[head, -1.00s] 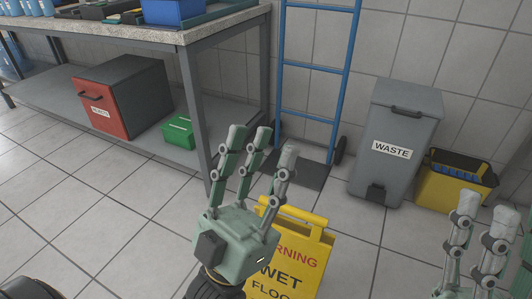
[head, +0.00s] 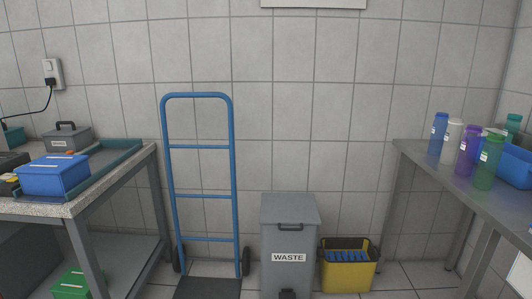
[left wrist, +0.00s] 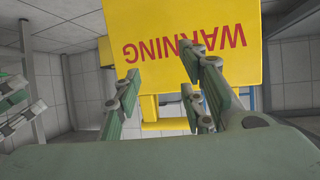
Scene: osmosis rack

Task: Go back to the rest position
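My left gripper (left wrist: 160,82) shows in the left wrist view with its fingers spread apart and nothing between them. It is open and empty. Beyond the fingers is the yellow warning sign (left wrist: 155,20), whose lettering appears upside down. I cannot tell how far the fingers are from it. At the left edge of that view, the green and grey fingers of my right gripper (left wrist: 20,104) show in part, apart from one another and seemingly empty. Neither gripper is in the head view now.
A grey waste bin (head: 289,242), a yellow bucket (head: 348,277) and a blue hand truck (head: 199,196) stand by the wall. A bench with a blue box (head: 54,176) is at left. Bottles, including a green one (head: 488,163), stand on the right table (head: 425,162).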

